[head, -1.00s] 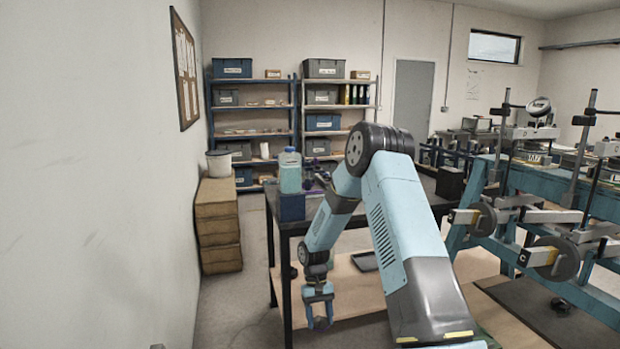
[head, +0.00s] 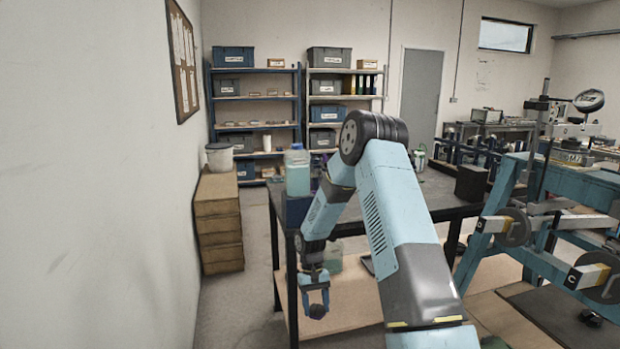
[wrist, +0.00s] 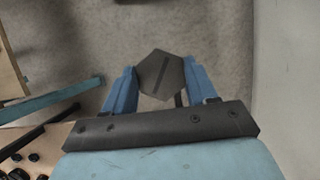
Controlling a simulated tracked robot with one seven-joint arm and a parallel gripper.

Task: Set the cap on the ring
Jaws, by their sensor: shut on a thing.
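My gripper (head: 316,303) hangs low at the end of my bent arm, in front of the near left corner of the dark table. It is shut on a small dark, many-sided piece, which I take to be the cap (head: 317,312). In the wrist view the cap (wrist: 153,76) sits between the two blue fingers of my gripper (wrist: 160,72), with a dark slot line across its face. Bare floor lies beyond it. I cannot make out the ring in either view.
A dark table (head: 436,190) stands ahead, with a translucent bottle (head: 297,172) on its near left corner. Blue lever frames (head: 560,185) with round discs stand at the right. A brown box stack (head: 218,222) lines the left wall. Floor between stack and table is clear.

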